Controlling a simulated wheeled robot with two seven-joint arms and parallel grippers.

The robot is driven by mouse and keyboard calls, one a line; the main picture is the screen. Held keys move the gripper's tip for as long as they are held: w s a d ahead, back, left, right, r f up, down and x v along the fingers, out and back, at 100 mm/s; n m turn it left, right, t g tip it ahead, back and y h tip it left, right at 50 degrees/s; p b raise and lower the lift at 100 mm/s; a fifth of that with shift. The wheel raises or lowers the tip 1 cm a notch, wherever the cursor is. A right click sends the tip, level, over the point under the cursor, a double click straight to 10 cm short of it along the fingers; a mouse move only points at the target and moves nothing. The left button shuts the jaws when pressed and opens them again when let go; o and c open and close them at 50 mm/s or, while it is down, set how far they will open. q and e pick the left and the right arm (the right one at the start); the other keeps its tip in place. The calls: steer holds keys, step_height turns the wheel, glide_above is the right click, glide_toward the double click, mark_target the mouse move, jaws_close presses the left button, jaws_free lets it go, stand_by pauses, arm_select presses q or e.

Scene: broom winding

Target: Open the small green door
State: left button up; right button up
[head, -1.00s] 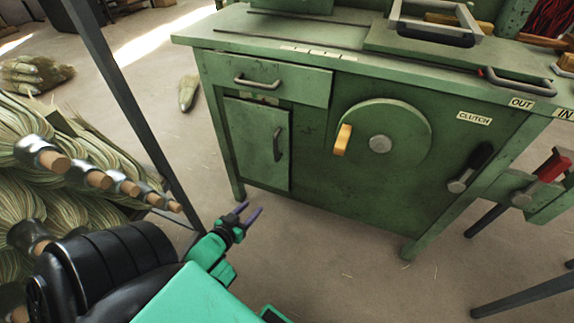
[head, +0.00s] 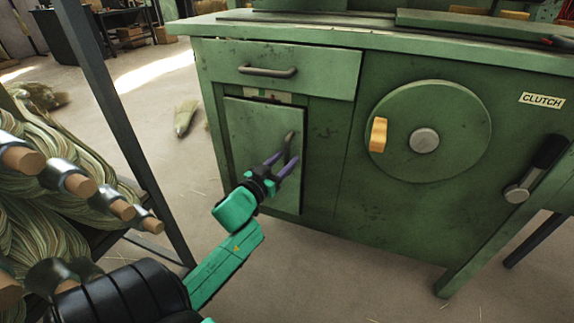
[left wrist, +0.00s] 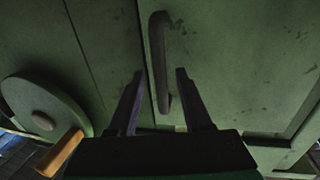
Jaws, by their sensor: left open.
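The small green door (head: 252,130) is at the left of the green cabinet, under a drawer. I cannot tell whether it stands slightly ajar. Its dark upright handle (head: 289,142) is near its right edge. My left gripper (head: 284,162) is open in front of the handle, its purple fingers pointing at it and partly hiding it. In the left wrist view the handle (left wrist: 157,45) lies between the two fingertips (left wrist: 160,74), with the door (left wrist: 240,60) behind. I cannot tell whether the fingers touch it. My right gripper is not in view.
The drawer (head: 280,68) with its bar handle is above the door. A round green wheel (head: 455,115) with a yellow knob is to the right, with a clutch lever (head: 535,170) beyond. A dark post (head: 115,120) and broom bundles (head: 50,215) stand at the left.

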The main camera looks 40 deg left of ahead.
arm_select(q)
steer(key=shift+w+a, duration=0.15)
steer(key=shift+w, duration=0.6)
jaws_close()
stand_by(0.9)
